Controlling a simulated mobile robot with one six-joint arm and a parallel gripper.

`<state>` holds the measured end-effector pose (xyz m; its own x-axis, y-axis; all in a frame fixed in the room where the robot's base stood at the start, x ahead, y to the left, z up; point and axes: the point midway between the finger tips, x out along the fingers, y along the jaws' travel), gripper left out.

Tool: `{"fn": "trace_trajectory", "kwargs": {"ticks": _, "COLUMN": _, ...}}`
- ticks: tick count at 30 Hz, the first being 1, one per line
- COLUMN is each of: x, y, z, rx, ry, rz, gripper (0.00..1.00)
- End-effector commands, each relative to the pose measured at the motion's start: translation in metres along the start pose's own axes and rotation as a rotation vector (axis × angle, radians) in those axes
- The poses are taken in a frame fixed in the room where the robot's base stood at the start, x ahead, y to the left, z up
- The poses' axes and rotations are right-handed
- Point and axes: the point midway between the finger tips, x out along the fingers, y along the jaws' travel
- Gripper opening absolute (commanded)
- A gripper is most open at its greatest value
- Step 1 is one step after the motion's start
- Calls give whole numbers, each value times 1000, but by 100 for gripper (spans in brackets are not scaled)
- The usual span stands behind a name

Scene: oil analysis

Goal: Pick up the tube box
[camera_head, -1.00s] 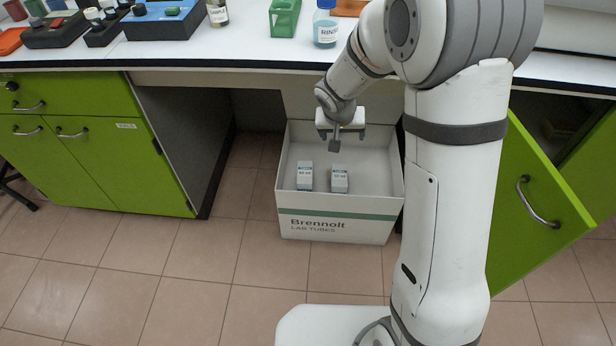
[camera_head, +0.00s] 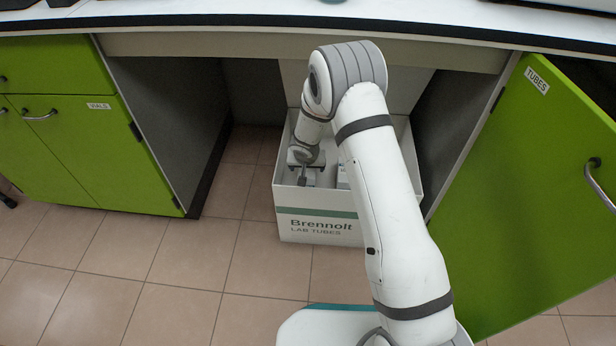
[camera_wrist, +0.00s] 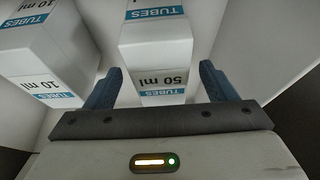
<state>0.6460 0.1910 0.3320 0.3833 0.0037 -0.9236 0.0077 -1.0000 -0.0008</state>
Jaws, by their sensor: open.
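The white tube box marked 50 ml (camera_wrist: 157,42), with blue TUBES labels, sits between my gripper's two fingers (camera_wrist: 161,72) in the wrist view, near their tips. A gap shows beside each finger, so the jaws are open and not clamped on it. A second white tube box marked 10 ml (camera_wrist: 40,48) stands beside it on the left in that view. In the head view my gripper (camera_head: 303,180) reaches down into the large white carton (camera_head: 305,235) and hides most of the nearer box. Part of the other box (camera_head: 343,177) shows behind my arm.
The carton's walls stand around my gripper under the bench (camera_head: 280,45). The green TUBES cabinet door (camera_head: 530,180) is swung open at right, and a green cabinet (camera_head: 60,130) stands at left. The tiled floor (camera_head: 170,270) in front is clear.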

Motion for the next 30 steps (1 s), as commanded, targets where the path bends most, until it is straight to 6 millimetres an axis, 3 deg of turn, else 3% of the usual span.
{"fn": "trace_trajectory", "kwargs": {"ticks": 3, "x": 23, "y": 0, "z": 3, "rx": -4, "ry": -2, "rz": -1, "gripper": 78}}
{"fn": "trace_trajectory", "kwargs": {"ticks": 7, "x": 34, "y": -1, "z": 3, "rx": -5, "ry": -1, "rz": -3, "gripper": 78}}
{"fn": "trace_trajectory", "kwargs": {"ticks": 30, "x": 37, "y": -3, "z": 4, "rx": -7, "ry": -1, "rz": -3, "gripper": 78}}
